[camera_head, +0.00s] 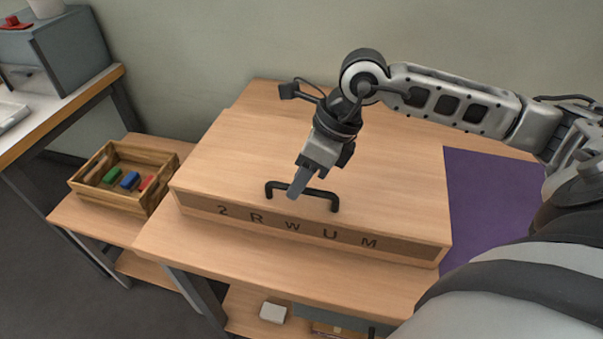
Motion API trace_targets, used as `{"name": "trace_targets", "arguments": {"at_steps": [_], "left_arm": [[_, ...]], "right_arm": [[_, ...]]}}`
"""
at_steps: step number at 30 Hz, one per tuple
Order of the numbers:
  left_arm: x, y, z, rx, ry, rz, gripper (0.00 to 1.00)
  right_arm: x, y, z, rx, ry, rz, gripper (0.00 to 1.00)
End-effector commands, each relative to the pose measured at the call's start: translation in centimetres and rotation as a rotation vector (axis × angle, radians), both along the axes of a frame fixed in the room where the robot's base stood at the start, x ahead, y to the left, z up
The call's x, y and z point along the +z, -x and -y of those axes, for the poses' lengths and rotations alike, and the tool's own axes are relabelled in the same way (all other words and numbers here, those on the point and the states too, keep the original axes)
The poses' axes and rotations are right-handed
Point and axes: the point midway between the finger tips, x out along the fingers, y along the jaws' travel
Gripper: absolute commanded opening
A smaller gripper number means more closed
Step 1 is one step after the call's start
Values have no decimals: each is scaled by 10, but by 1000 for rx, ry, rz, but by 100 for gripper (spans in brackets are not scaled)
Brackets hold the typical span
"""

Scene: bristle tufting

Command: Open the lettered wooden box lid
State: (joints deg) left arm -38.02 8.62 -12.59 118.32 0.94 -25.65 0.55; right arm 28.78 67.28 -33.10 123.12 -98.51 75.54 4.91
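The wooden box (390,251) sits on the wooden table, its front strip lettered "2 R W U M". Its broad flat lid (240,150) lies closed. A black bar handle (321,194) stands on the lid near its front edge. My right gripper (296,190) comes down from the upper right, with its fingertips at the middle of the handle. The fingers overlap the handle bar in this view, and I cannot tell whether they grip it or how far apart they are. My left gripper is not in view.
A wooden crate (145,202) with green, blue and red blocks stands on a lower bench at the left. A purple mat (485,200) lies right of the box. A grey cabinet (62,50) stands on a table at the upper left. A narrow table strip in front of the box is clear.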

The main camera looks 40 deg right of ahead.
Motion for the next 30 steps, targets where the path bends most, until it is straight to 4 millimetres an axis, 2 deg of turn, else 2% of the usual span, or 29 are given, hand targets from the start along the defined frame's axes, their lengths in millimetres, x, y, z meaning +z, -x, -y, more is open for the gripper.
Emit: {"name": "trace_targets", "arguments": {"at_steps": [8, 9, 12, 23, 30], "left_arm": [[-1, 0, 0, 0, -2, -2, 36], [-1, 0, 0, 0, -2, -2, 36], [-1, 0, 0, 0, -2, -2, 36], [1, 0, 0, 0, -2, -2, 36], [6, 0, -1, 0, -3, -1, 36]], "right_arm": [[-2, 0, -1, -1, 0, -1, 34], [-2, 0, 0, -1, 1, -1, 29], [-2, 0, 0, -1, 0, -1, 1], [6, -1, 2, -3, 1, 0, 0], [34, -6, 15, -15, 5, 5, 0]]}}
